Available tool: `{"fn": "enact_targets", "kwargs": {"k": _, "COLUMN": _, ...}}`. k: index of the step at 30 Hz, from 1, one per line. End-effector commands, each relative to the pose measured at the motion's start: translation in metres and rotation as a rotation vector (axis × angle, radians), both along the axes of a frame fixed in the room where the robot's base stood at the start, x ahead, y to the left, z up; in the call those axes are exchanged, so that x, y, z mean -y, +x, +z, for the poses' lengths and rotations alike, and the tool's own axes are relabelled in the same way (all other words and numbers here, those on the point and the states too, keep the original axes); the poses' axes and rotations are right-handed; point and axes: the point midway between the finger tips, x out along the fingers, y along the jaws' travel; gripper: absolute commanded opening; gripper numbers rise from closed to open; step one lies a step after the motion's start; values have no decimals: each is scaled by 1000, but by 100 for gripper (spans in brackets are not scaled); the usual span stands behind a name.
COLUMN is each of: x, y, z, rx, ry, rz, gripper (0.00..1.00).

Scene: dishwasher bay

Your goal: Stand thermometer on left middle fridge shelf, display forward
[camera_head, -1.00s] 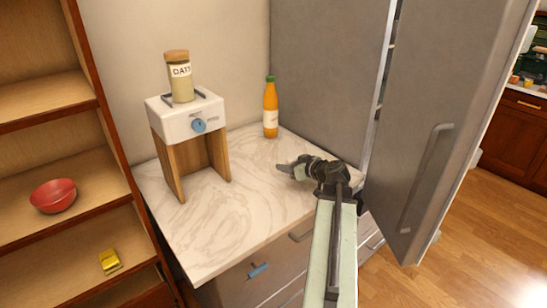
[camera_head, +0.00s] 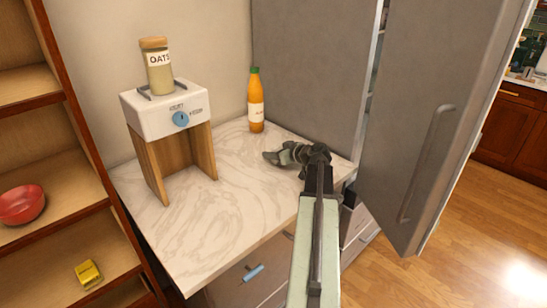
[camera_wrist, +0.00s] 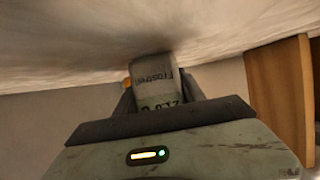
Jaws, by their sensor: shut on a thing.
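My gripper (camera_head: 270,157) is low over the right part of the marble counter, beside the grey fridge (camera_head: 308,75). In the wrist view my gripper (camera_wrist: 158,98) is shut on the thermometer (camera_wrist: 155,72), a pale grey thing with dark lettering and dark digits, partly cut off by my gripper. The counter surface lies close to the thermometer in that view. In the head view I cannot make out the thermometer. The fridge door (camera_head: 425,120) stands open at the right. Only a narrow strip of the fridge inside shows, so the left middle shelf cannot be made out.
An orange bottle (camera_head: 256,112) stands at the back of the counter (camera_head: 215,225). A white-topped wooden stand (camera_head: 160,112) bears an oats jar (camera_head: 158,68). A wooden shelf unit at left holds a red bowl (camera_head: 22,204) and a yellow item (camera_head: 88,273). The front counter is clear.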

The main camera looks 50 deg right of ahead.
Motion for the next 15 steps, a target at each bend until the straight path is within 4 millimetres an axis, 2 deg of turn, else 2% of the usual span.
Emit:
{"fn": "enact_targets", "kwargs": {"k": 7, "x": -1, "y": 1, "z": -2, "rx": 0, "ry": 0, "rz": 2, "gripper": 5}}
{"fn": "enact_targets", "kwargs": {"k": 8, "x": -1, "y": 1, "z": -2, "rx": 0, "ry": 1, "rz": 2, "gripper": 50}}
{"fn": "enact_targets", "kwargs": {"k": 9, "x": -1, "y": 0, "z": -1, "rx": 0, "ry": 0, "rz": 1, "gripper": 61}}
{"fn": "enact_targets", "kwargs": {"k": 10, "x": 0, "y": 0, "z": -1, "rx": 0, "ry": 0, "rz": 1, "gripper": 69}}
{"fn": "enact_targets", "kwargs": {"k": 15, "x": 1, "y": -1, "z": -1, "rx": 0, "ry": 1, "rz": -1, "gripper": 69}}
